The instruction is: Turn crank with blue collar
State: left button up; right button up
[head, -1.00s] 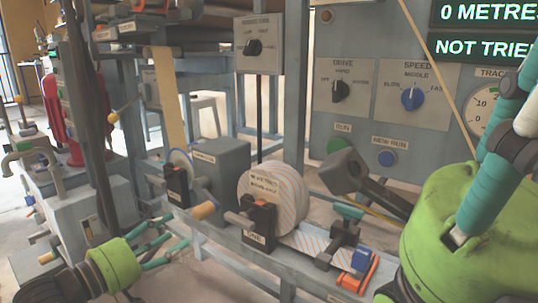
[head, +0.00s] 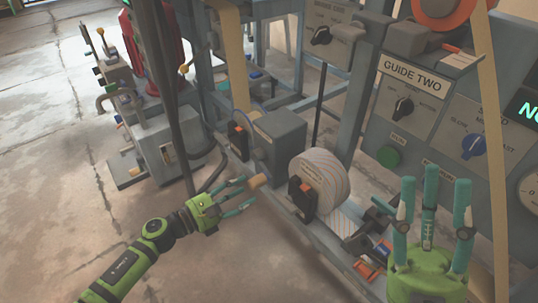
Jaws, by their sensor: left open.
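A grey housing (head: 280,138) and the roll's black bracket (head: 303,198) stand close to the knob on the grey rail. Bare floor (head: 60,210) lies at the left.

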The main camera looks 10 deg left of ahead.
aim_at(261, 180)
pick_arm(q)
jog(key=shift+w+d+r+n, duration=0.1)
jog(key=shift+r+n, duration=0.05)
jog(key=shift+n, duration=0.55)
jog(key=x, duration=0.6)
jog(key=shift+w+d+b, duration=0.15)
jog(key=shift+w+b, duration=0.15)
jog(key=shift+b, duration=0.05)
grip_shut()
